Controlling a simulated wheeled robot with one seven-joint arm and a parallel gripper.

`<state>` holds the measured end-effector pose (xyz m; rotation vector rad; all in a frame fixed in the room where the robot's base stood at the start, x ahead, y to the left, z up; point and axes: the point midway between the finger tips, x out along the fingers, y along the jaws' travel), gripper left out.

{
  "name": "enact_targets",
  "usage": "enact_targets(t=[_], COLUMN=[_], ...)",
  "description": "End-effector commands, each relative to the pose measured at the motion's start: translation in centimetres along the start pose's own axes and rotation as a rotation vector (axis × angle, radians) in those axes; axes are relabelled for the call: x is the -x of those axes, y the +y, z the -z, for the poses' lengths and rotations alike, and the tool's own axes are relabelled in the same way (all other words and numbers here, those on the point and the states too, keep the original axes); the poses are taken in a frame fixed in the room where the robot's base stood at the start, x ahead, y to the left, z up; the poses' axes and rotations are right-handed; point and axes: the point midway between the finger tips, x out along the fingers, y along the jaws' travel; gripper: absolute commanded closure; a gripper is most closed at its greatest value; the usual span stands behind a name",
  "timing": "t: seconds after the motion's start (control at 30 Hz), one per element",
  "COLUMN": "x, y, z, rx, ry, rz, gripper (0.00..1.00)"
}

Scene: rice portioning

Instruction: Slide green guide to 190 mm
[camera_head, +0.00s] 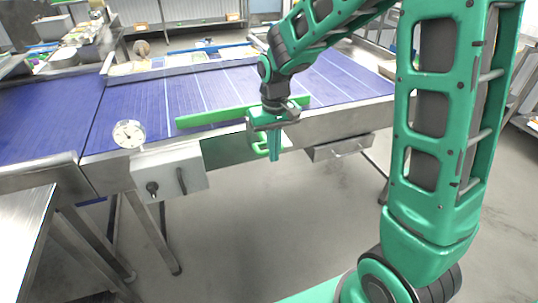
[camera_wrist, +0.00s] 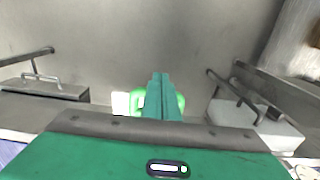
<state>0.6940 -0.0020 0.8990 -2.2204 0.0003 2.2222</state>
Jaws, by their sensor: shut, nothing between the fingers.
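The green guide (camera_head: 215,116) is a long bar lying over the near part of the blue conveyor belt. Its light green handle (camera_head: 259,148) hangs at the front side of the conveyor; it also shows in the wrist view (camera_wrist: 180,101), partly hidden behind my fingers. My gripper (camera_head: 274,158) points down in front of the conveyor's edge, at the handle. In the wrist view my gripper (camera_wrist: 161,78) has its fingers together, with green handle parts visible on both sides of them. I cannot tell whether the fingers touch the handle. I see no readable millimetre scale.
A round dial gauge (camera_head: 129,134) stands on the conveyor's front edge at left. A grey control box (camera_head: 170,172) with a knob and handle is below it. A drawer-like box (camera_head: 339,147) with a handle hangs at right. The floor in front is clear.

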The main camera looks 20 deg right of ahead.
Motion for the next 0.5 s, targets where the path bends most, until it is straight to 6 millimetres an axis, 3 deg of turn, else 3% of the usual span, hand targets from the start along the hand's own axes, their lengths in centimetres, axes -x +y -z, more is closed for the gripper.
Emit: enact_targets(t=[0.5], x=[-0.03], y=[0.02], z=[0.59], rx=[0.000], ry=[0.000], rz=[0.000], gripper=[1.00])
